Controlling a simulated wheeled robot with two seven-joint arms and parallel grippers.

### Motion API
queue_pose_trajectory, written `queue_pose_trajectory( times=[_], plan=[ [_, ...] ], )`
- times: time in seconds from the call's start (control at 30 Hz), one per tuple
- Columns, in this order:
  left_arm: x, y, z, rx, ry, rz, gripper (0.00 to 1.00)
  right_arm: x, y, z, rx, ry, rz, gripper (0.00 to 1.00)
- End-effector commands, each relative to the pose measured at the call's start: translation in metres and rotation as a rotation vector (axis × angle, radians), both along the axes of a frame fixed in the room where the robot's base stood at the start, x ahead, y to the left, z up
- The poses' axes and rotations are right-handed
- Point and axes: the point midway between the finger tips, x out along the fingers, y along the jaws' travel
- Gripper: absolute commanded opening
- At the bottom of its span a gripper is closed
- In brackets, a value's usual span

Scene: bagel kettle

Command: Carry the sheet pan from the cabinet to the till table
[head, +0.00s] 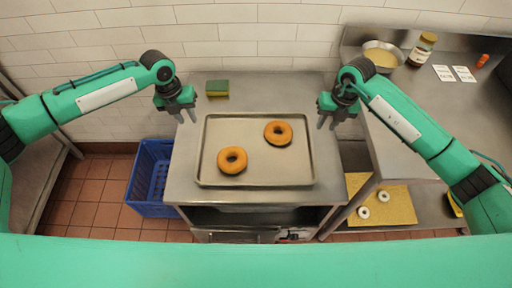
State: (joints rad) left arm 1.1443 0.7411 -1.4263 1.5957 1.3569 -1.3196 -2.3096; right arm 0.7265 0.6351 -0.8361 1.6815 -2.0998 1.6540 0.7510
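The sheet pan (255,167) lies flat on top of the steel cabinet (182,172). One bagel (232,152) is on it left of centre and another bagel (267,132) is toward its upper right. My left gripper (186,116) hangs just beyond the pan's left upper corner, apart from it. Its fingers are spread and empty. My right gripper (328,121) hangs beyond the pan's upper right side, also apart, with fingers spread and nothing between them. The till table cannot be identified in this view.
A green and yellow sponge (217,88) lies on the cabinet behind the pan. A blue crate (150,178) stands on the floor at left. A steel counter (445,110) at right bears a bowl (382,57), a jar (422,49) and cards. A board with two pale rings sits below.

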Motion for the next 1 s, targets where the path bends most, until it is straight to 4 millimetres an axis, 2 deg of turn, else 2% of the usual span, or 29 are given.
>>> queue_pose_trajectory(
  times=[0.23,0.37,1.0],
  plan=[
    [0.000,-0.001,-0.001,0.000,0.000,0.001,0.28,0.000,0.001,-0.001,0.003,0.001,0.001,0.28],
    [0.000,-0.002,-0.009,-0.001,0.001,0.002,0.28,-0.001,0.002,-0.010,0.004,0.003,0.000,0.28],
    [0.000,-0.019,-0.119,0.001,0.001,0.003,0.28,-0.001,0.020,-0.119,0.006,0.003,0.000,0.28]
  ],
)
